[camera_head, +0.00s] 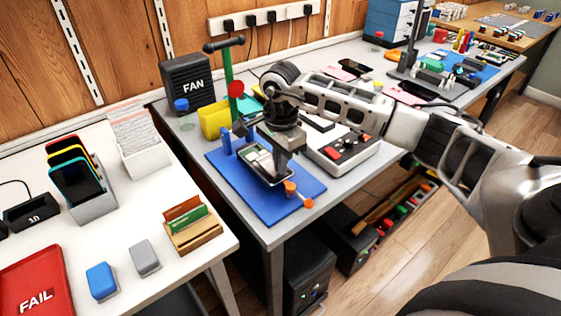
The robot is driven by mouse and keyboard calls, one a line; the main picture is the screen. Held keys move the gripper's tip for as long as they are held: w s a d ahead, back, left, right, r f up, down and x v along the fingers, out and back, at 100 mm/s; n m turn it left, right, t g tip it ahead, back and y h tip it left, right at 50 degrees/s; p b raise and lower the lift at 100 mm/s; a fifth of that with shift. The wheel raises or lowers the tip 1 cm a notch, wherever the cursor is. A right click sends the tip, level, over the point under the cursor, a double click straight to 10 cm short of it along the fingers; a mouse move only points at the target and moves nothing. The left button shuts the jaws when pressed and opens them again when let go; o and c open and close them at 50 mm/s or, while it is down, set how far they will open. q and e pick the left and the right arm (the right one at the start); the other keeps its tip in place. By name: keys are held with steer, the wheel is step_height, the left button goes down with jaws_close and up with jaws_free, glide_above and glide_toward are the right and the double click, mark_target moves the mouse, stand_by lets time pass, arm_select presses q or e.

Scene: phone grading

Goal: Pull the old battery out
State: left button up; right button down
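An opened phone (262,172) lies on the blue mat (232,188) on the grey bench. Pale and greenish parts show inside its dark frame. I cannot tell clearly which of them is the old battery. My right gripper (281,164) points down over the right part of the phone, with its fingertips close to or inside the frame. The gripper hides part of the phone, and I cannot see whether its fingers are open or closed on anything. My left gripper is not in view.
A small orange-tipped tool (299,193) lies at the mat's front right. A grey device with a red button (341,146) stands right of the mat. A green post (229,75) and a black FAN box (187,82) stand behind. A red FAIL tray (38,284) is on the white table.

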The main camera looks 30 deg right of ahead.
steer(key=shift+r+p, duration=1.8)
steer(key=shift+r, duration=1.15)
